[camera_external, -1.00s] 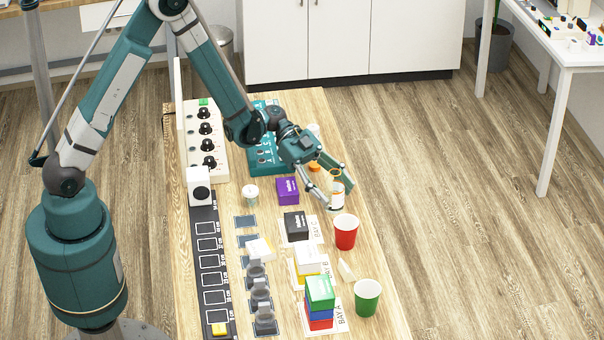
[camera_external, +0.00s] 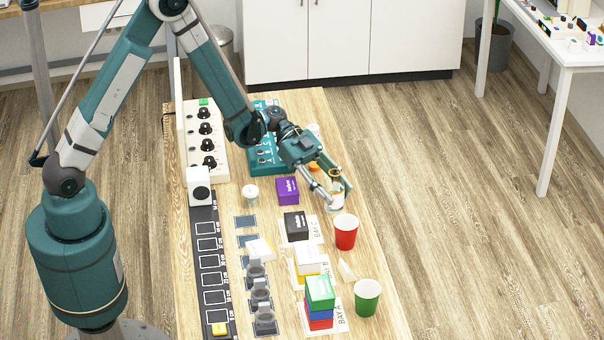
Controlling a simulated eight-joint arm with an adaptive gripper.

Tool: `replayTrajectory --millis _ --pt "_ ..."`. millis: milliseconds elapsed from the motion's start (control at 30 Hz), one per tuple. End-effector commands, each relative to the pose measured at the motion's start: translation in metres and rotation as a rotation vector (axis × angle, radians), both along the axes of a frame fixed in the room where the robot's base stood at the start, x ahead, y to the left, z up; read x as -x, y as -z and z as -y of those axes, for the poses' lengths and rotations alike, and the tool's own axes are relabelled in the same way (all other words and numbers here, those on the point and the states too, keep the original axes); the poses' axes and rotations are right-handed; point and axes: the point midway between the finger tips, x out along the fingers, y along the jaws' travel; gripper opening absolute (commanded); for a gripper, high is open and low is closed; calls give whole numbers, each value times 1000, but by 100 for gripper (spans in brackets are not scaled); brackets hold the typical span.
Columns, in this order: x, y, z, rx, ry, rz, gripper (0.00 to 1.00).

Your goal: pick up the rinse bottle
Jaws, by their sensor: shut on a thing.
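The rinse bottle (camera_external: 337,201), which I take to be the small white bottle with an orange-brown band and a dark top, stands upright near the table's right edge, behind the red cup. My gripper (camera_external: 338,196) reaches it from the upper left, with one finger on each side. The fingers are shut on the bottle and partly hide it. The bottle seems to be at table level; whether its base touches the table is too small to tell.
A red cup (camera_external: 346,232) stands just in front of the bottle, and a green cup (camera_external: 367,297) farther forward. A purple box (camera_external: 288,191) and a black box (camera_external: 297,226) lie to the left. Stacked blocks (camera_external: 320,292) stand at the front. The floor right of the table is clear.

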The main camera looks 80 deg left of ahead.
Motion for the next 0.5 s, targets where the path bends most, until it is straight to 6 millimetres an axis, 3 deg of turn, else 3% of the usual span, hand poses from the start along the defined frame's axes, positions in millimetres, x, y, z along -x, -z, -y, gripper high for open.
replayTrajectory --millis 500 --pt "0 -5 0 0 0 0 20"
